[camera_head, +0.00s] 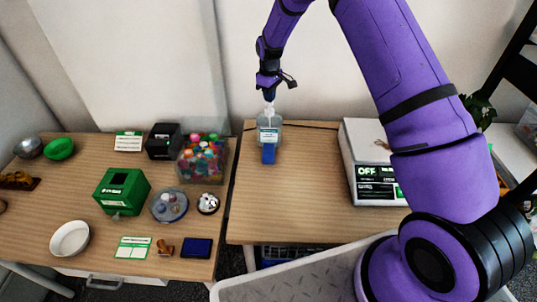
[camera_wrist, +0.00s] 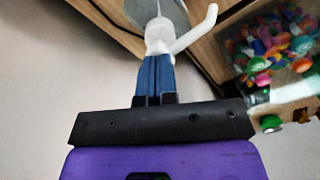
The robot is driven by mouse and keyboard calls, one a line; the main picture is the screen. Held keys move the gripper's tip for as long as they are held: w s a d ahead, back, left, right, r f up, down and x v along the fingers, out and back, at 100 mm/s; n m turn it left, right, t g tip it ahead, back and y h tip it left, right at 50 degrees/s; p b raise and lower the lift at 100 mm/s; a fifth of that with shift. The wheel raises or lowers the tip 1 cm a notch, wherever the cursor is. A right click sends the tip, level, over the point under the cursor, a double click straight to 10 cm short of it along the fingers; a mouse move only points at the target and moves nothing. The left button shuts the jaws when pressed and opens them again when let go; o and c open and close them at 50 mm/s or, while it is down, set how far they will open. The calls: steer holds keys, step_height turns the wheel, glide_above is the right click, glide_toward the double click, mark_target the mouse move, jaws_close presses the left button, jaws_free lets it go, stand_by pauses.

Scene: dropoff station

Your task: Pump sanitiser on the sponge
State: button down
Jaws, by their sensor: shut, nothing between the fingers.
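The sanitiser bottle (camera_head: 269,126) is clear with a white label and stands upright near the back of the right wooden table. Its white pump head (camera_wrist: 160,35) shows in the wrist view, with the nozzle pointing right in that view. A blue sponge (camera_head: 268,154) is directly in front of the bottle. My gripper (camera_head: 269,96) points down right over the pump, its blue fingers (camera_wrist: 155,78) shut together with nothing between them. The fingertips are at the pump top; I cannot tell whether they touch it.
A white scale reading OFF (camera_head: 372,160) stands to the right. On the left table are a clear bin of colourful pieces (camera_head: 202,158), a green box (camera_head: 121,191), a white bowl (camera_head: 69,239) and a blue tray (camera_head: 196,248). The wood in front of the sponge is clear.

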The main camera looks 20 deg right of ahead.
steer(key=shift+f, duration=0.8)
steer(key=shift+r, duration=2)
steer(key=shift+r, duration=3)
